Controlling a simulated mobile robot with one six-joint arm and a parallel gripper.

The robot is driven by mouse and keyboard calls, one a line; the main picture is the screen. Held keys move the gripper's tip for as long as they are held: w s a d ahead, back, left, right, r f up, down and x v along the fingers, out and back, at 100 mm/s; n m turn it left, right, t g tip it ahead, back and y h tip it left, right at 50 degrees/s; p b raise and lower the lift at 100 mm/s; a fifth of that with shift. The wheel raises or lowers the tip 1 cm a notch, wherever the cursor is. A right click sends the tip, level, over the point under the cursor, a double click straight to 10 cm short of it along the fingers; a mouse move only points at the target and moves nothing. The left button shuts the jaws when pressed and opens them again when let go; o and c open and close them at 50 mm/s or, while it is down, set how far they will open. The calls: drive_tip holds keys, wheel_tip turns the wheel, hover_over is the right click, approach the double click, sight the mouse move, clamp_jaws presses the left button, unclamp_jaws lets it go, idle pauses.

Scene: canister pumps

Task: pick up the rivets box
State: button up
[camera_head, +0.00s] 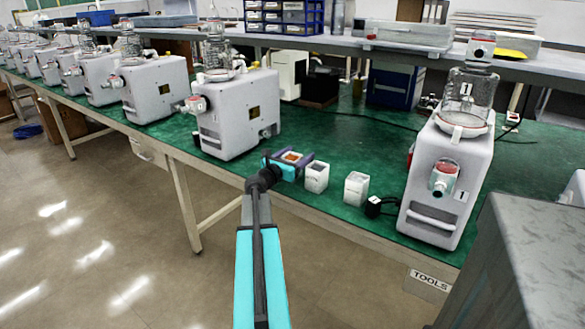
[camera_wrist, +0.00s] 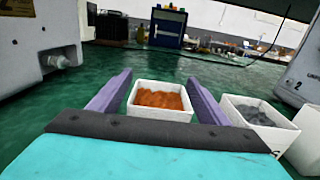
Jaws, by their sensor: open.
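A small open white box (camera_wrist: 158,115) with orange-brown contents stands on the green bench top, between the two purple fingers of my gripper (camera_wrist: 160,80). The fingers are open, one on each side of the box, and do not look closed on it. In the head view this box (camera_head: 291,157) is largely hidden by my gripper; its orange contents show. A second white box (camera_head: 316,178) with grey contents stands just to the right, close to the right finger. A third white box (camera_head: 355,189) stands farther right. I cannot read which label says rivets.
A large white canister pump (camera_head: 235,112) stands to the left of my gripper. Another pump (camera_head: 448,170) marked 1 stands to the right, with a small black item (camera_head: 373,206) beside it.

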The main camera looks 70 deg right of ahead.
drive_tip(key=c, duration=1.3)
drive_tip(key=shift+c, duration=0.2)
drive_tip(key=shift+r, duration=0.2)
